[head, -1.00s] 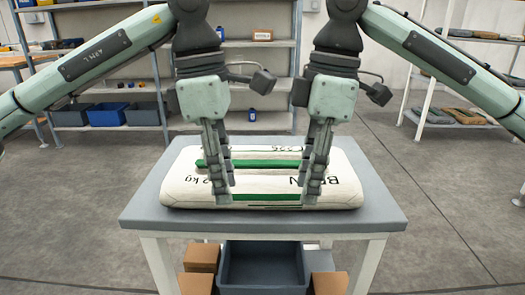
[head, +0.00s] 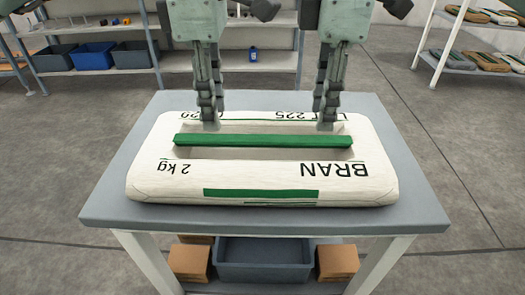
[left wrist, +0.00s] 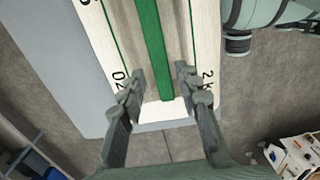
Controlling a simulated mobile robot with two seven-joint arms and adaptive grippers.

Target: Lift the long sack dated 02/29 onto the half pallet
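A long cream sack (head: 160,185) with green bands lies flat on a grey-topped table (head: 420,213). Its upside-down print reads BRAN, 2 kg and a lot number; the date is partly hidden by my left gripper. A raised green strip (head: 263,140) runs along its middle. My left gripper (head: 209,117) is over the sack's left part; in the left wrist view its open fingers (left wrist: 160,85) straddle the green strip (left wrist: 152,50), with nothing between them gripped. My right gripper (head: 326,120) is over the right part, fingers apart in depth. No half pallet shows.
Under the table stand a dark grey bin (head: 263,258) and brown boxes (head: 337,260). Shelves with bins (head: 93,56) stand behind at left, and a rack with sacks (head: 470,60) at back right. The floor around the table is clear.

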